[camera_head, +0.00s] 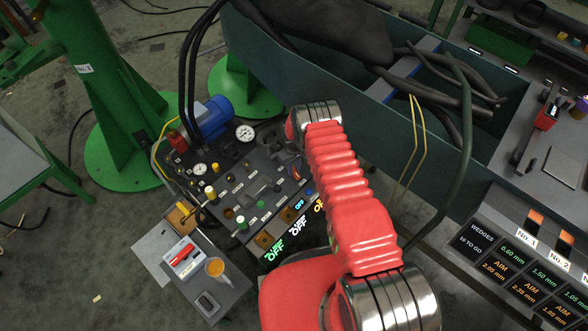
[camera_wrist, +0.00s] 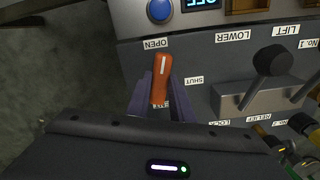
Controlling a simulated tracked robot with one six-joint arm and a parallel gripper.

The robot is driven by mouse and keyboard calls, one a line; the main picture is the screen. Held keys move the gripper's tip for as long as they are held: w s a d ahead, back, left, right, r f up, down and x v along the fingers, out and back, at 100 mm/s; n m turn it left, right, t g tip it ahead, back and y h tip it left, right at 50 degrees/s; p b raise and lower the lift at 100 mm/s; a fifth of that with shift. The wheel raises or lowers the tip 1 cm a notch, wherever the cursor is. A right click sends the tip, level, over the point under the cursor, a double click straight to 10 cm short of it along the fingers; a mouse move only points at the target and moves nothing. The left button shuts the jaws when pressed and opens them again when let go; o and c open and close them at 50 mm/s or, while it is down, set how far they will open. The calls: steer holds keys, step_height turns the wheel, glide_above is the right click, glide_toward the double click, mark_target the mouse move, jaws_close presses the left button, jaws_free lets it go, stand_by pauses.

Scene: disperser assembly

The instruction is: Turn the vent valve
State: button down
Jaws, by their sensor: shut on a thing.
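The vent valve handle (camera_wrist: 161,78) is an orange-red lever with a white line along it. In the wrist view it stands nearly upright in the picture, its top end just below the label OPEN (camera_wrist: 156,44). My gripper (camera_wrist: 162,98) is shut on the handle, with a dark purplish finger on each side. The handle's lower end and a label there are partly hidden by the fingers and gripper body. In the head view, my arm hides much of the gripper and the valve at the right side of the dark control panel (camera_head: 231,184).
In the wrist view, a black-knobbed lever (camera_wrist: 272,62) stands to the right of the handle, and a blue button (camera_wrist: 159,10) is above it. In the head view, a side tray (camera_head: 212,297) holds an orange cup (camera_head: 215,267). A deep green trough (camera_head: 300,75) lies behind my arm.

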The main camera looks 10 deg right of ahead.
mark_target(294, 170)
steer(key=shift+n, duration=1.7)
steer(key=c, duration=1.6)
jaws_free()
steer(key=shift+o, duration=0.2)
steer(key=shift+r, duration=0.1)
step_height(294, 170, up, 14)
steer(key=shift+f, duration=0.25)
